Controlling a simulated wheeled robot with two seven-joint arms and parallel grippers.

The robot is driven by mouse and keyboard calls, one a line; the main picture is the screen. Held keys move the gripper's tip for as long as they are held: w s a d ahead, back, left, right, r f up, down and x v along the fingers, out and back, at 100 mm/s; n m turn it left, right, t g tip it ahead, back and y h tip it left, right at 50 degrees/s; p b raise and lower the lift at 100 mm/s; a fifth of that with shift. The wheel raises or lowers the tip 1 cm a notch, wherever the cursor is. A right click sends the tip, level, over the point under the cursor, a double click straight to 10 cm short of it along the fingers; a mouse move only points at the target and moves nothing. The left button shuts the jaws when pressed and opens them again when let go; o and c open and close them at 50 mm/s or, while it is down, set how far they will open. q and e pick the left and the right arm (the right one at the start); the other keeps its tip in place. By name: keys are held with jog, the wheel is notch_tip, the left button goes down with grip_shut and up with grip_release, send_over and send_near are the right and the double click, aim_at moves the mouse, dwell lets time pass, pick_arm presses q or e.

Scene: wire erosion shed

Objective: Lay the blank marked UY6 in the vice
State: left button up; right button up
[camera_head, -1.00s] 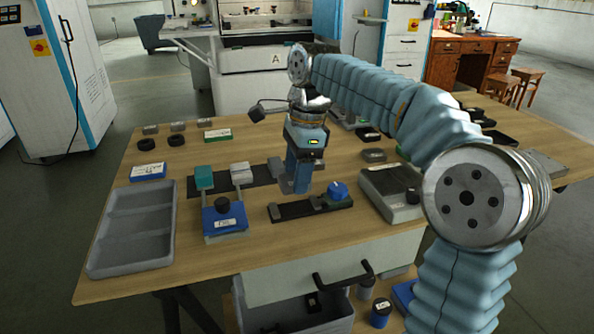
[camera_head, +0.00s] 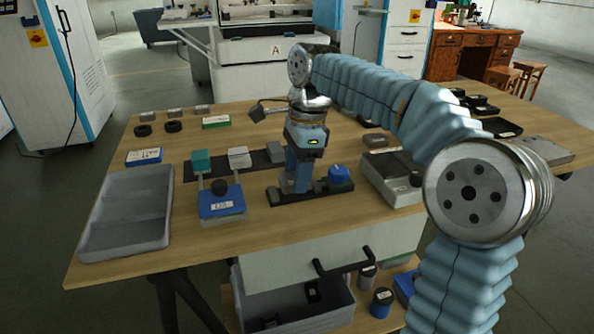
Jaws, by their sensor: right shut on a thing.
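My right gripper (camera_head: 293,188) points down at a low black fixture with a blue knob (camera_head: 339,174), which looks like the vice. Its fingers are at the left part of the vice, between its left end (camera_head: 272,199) and the knob. The gripper is shut on a small blank, which the fingers and wrist mostly hide. I cannot read a UY6 mark on it, nor tell whether it touches the vice. Several grey blocks (camera_head: 174,113) stand at the back left, too small to read. My left gripper is not in view.
A grey divided tray (camera_head: 128,212) lies at the left edge. A grey box (camera_head: 390,178) stands close on the right. An open bin (camera_head: 300,318) sits below the table.

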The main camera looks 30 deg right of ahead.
jog(key=shift+f+b, duration=0.5)
jog(key=shift+f, duration=0.2)
dwell(0.7)
jog(key=o, duration=1.5)
jog(key=shift+o, duration=0.3)
jog(key=shift+o, duration=1.2)
notch_tip(320, 180, up, 3)
jog(key=p, duration=0.2)
jog(key=shift+f+p, duration=0.2)
jog(key=shift+p, duration=0.2)
jog(key=shift+r+p, duration=0.85)
jog(key=shift+r, duration=1.35)
